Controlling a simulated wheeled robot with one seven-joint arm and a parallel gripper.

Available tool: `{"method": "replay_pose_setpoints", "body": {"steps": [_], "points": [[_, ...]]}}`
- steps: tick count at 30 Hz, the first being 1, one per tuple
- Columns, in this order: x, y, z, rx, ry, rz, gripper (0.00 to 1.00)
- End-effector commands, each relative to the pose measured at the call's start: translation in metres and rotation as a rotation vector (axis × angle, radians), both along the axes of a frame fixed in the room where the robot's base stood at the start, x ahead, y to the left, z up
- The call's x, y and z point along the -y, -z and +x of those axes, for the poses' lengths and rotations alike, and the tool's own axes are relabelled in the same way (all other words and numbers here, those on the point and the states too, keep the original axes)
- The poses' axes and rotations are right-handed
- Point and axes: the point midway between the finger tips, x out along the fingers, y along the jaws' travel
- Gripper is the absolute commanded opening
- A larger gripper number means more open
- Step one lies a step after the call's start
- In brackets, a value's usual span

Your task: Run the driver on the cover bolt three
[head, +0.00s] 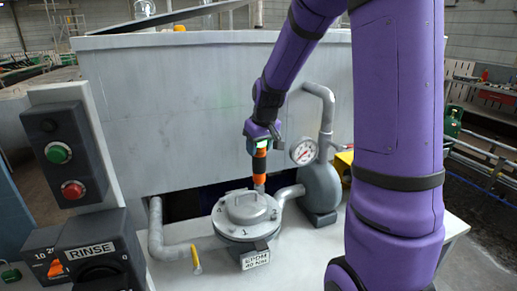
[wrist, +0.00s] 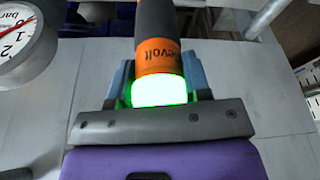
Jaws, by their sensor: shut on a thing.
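My gripper (head: 262,134) is shut on an orange and black driver (head: 259,165), which hangs about upright with its tip down. In the wrist view the driver (wrist: 158,50) sits between the fingers (wrist: 160,82), and a ring on it glows green. The round grey cover (head: 240,221) stands on the bench below, with a raised hub and painted numbers; 4, 1 and 2 can be made out. The driver's tip is at the far right side of the cover. I cannot tell whether it touches a bolt, and bolt three is not clearly visible.
A pressure gauge (head: 303,151) and a grey vessel (head: 320,187) with pipes stand right of the driver. A plate reading EPDM 40 Nm (head: 255,260) is at the cover's front. A yellow-handled part (head: 196,259) is front left. A button box (head: 66,155) and RINSE switch (head: 92,258) stand at left.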

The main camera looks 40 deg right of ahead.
Motion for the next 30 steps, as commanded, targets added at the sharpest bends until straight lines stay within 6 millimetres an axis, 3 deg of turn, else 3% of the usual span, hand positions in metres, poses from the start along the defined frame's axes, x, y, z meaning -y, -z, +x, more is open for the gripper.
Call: {"method": "replay_pose_setpoints", "body": {"steps": [15, 30], "points": [[0.0, -0.026, 0.001, 0.004, -0.001, -0.001, 0.11], [0.0, -0.033, 0.001, 0.004, -0.001, -0.001, 0.11]]}}
